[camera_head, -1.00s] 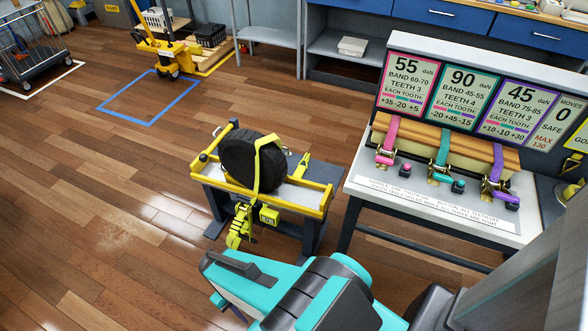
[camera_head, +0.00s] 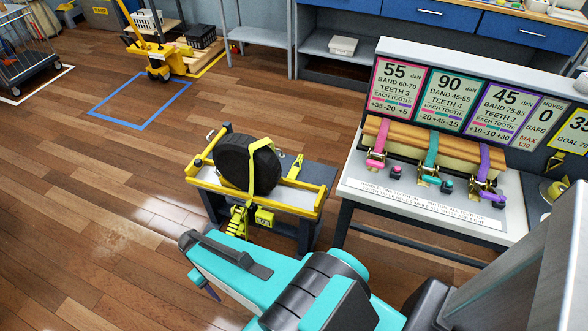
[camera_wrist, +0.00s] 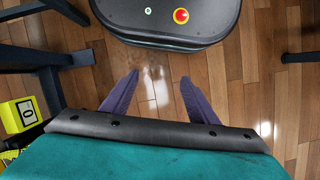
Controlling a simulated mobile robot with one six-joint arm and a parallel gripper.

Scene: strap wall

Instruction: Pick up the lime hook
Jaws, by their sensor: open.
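A lime strap loops over a black wheel (camera_head: 240,170) on a yellow-railed stand. A lime piece (camera_head: 297,167) lies at the stand's right side, and a lime ratchet (camera_head: 237,221) hangs at its front beside a lime box. I cannot tell for sure which lime part is the hook. In the wrist view, the box (camera_wrist: 20,114) with a "0" shows at the left edge, with a lime part (camera_wrist: 8,154) below it, mostly cut off. My gripper (camera_wrist: 159,75) is open and empty over the floor, to the right of the box. In the head view, my teal arm is in front of the stand.
A white table (camera_head: 430,205) with pink, teal and purple straps and number signs stands right of the stand. A yellow pallet jack (camera_head: 157,55) is at the back left. A dark rounded body (camera_wrist: 170,20) shows atop the wrist view.

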